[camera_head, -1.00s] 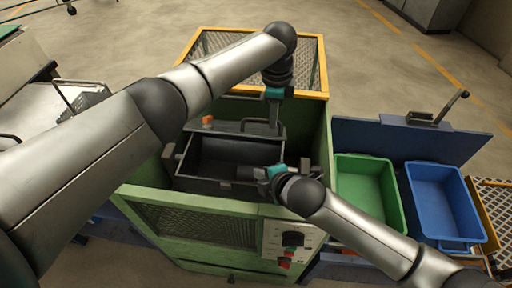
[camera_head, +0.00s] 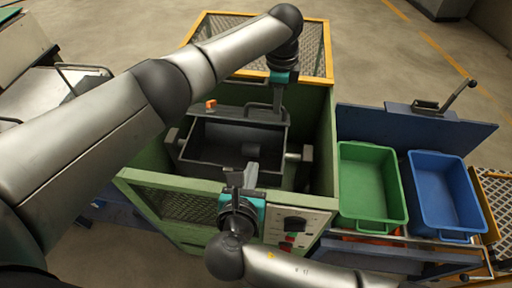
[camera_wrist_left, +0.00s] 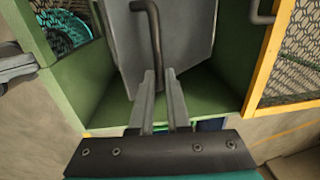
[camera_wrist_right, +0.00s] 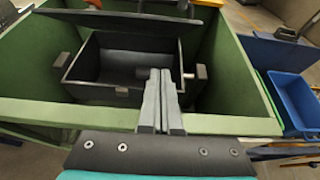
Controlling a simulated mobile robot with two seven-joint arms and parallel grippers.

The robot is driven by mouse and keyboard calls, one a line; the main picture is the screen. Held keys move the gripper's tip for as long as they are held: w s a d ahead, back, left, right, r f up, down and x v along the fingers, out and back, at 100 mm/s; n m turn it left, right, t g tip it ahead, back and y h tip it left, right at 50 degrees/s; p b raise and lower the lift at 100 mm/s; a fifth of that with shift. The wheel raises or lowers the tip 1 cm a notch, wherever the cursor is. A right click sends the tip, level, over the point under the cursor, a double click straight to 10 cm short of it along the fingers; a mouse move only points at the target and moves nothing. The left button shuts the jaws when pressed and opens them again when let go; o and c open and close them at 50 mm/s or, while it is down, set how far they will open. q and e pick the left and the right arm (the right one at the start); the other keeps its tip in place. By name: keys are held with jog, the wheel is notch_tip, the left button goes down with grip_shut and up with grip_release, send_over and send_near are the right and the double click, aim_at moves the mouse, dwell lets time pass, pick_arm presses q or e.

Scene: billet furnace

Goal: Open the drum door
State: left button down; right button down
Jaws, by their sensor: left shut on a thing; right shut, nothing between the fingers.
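The drum (camera_head: 228,173) is a dark open box inside a green housing; its hollow inside shows in the head view and in the right wrist view (camera_wrist_right: 105,85). The drum door (camera_head: 225,124) is a dark panel standing raised at the drum's far side, with an orange piece near its left end. My left gripper (camera_head: 278,106) is shut on the door's bar handle (camera_wrist_left: 155,35) at the far right. My right gripper (camera_head: 241,174) is shut and empty, over the near edge of the housing in front of the drum; it also shows in the right wrist view (camera_wrist_right: 161,85).
The green housing (camera_head: 150,180) surrounds the drum, with an open yellow-framed mesh guard (camera_head: 328,50) behind it. A control panel (camera_head: 300,222) is on its front. A green bin (camera_head: 368,185) and a blue bin (camera_head: 440,190) stand to the right.

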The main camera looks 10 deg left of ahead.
pick_arm(q)
jog(key=shift+w+a+f, duration=0.1)
jog(key=shift+a, duration=0.1)
pick_arm(e)
jog(key=w, duration=1.1)
jog(key=shift+f, duration=0.35)
jog(key=shift+w, duration=0.1)
jog(key=shift+w+r, duration=0.5)
jog(key=shift+r, duration=0.25)
pick_arm(q)
jog(key=c, duration=1)
grip_release()
jog(key=shift+f, duration=0.1)
jog(key=shift+o, duration=0.6)
jog(key=shift+d, duration=0.15)
pick_arm(e)
jog(key=shift+w+f, duration=0.1)
